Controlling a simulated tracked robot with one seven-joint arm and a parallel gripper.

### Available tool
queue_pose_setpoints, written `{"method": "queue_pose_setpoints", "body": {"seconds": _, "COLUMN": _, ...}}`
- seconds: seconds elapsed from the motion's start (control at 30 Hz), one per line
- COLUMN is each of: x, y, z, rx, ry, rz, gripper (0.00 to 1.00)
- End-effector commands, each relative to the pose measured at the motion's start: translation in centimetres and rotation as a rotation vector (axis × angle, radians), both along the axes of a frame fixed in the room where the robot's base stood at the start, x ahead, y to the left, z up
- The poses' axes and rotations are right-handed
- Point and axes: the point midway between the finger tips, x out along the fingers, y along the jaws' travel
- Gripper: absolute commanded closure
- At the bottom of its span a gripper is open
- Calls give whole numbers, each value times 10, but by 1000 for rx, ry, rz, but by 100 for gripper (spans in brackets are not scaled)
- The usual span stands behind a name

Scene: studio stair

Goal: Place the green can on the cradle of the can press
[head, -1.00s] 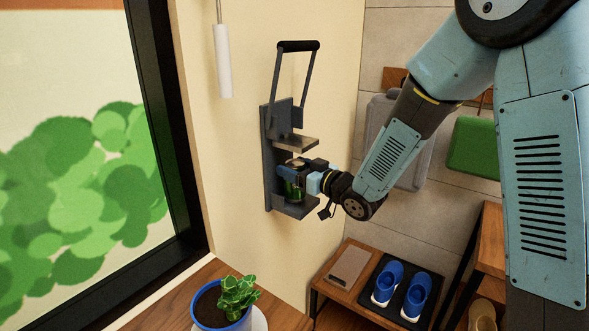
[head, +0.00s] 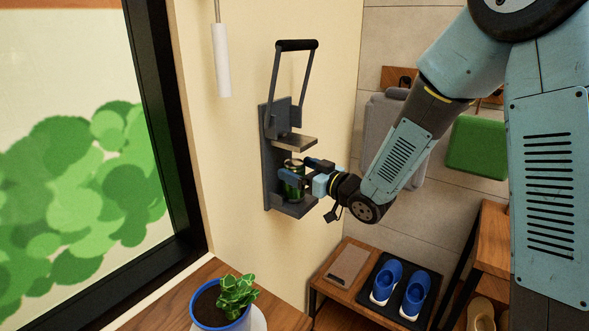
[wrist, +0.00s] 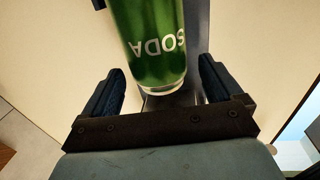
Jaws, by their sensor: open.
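The green can (head: 292,182) stands upright on the cradle (head: 297,208) of the can press (head: 268,155), which is fixed to the cream wall. Its SODA label shows upside down in the wrist view (wrist: 152,45). The press's upper plate (head: 294,143) is above the can with a gap, and its handle (head: 297,45) is raised. My gripper (head: 300,174) is open at the can from the right. In the wrist view my gripper (wrist: 160,88) has its fingers apart, with a gap on each side of the can's near end.
A white cylinder (head: 222,60) hangs left of the press, near the dark window frame (head: 170,130). Below are a potted plant (head: 235,295) and a bench (head: 335,285) with blue shoes (head: 400,285). A grey garment (head: 385,130) and green bag (head: 478,148) hang behind my arm.

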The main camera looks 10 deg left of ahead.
Motion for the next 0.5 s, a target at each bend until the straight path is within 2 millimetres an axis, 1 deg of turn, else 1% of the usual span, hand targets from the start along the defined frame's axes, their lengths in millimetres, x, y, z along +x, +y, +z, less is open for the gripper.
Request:
{"method": "queue_pose_setpoints", "body": {"seconds": 0.03, "x": -4, "y": -10, "z": 0, "rx": -1, "ry": 0, "rz": -4, "gripper": 7}}
{"method": "queue_pose_setpoints", "body": {"seconds": 0.3, "x": -31, "y": -55, "z": 0, "rx": 0, "ry": 0, "rz": -4, "gripper": 7}}
{"method": "queue_pose_setpoints", "body": {"seconds": 0.5, "x": -44, "y": -77, "z": 0, "rx": 0, "ry": 0, "rz": -2, "gripper": 7}}
